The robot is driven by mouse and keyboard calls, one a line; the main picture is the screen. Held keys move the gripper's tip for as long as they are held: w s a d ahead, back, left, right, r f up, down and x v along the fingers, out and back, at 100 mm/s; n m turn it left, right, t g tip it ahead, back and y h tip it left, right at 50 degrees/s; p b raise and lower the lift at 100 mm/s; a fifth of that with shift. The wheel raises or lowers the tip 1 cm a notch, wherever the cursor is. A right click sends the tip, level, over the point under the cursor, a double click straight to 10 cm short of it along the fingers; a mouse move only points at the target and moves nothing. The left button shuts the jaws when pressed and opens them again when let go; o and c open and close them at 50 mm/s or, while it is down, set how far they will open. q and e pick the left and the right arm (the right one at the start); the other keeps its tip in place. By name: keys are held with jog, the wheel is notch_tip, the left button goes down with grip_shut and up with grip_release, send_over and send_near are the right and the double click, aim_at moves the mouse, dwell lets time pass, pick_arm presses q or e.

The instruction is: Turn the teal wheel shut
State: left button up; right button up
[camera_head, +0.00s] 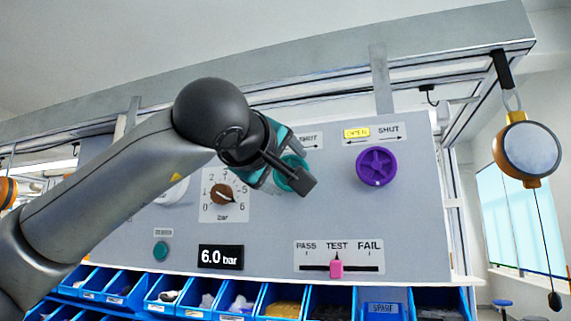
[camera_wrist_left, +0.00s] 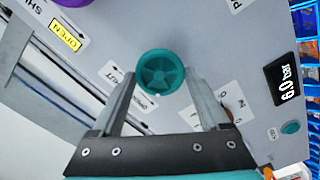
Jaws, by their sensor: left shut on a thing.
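The teal wheel (camera_wrist_left: 160,72) is a round spoked knob on the grey panel, with a small white mark on its rim at the bottom in the left wrist view. My left gripper (camera_wrist_left: 163,80) has one finger on each side of the wheel and is shut on it. In the head view the left gripper (camera_head: 291,166) covers much of the wheel. The white label (camera_wrist_left: 128,88) beside the wheel is partly hidden by a finger, and no yellow highlight shows on its visible part. My right gripper is not in view.
A purple wheel (camera_head: 377,167) sits to the right, under a label with OPEN lit yellow. A brown dial (camera_head: 222,194), a display (camera_head: 221,257) reading 6.0 bar and a pink slider (camera_head: 337,268) at TEST are on the panel. Blue bins (camera_head: 125,284) line the bottom.

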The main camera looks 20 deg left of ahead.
pick_arm(q)
jog(key=m+p, duration=0.2)
jog(key=m, duration=0.6)
jog(key=shift+f+m, duration=0.1)
jog(key=shift+m, duration=0.2)
jog(key=shift+f+m+p, duration=0.1)
jog(key=shift+m+p, duration=0.2)
jog(key=o, duration=1.2)
jog(key=shift+o, duration=0.2)
jog(key=shift+s, duration=0.1)
jog(key=s+b, duration=0.4)
jog(key=s, duration=1.1)
jog(key=shift+a, duration=0.25)
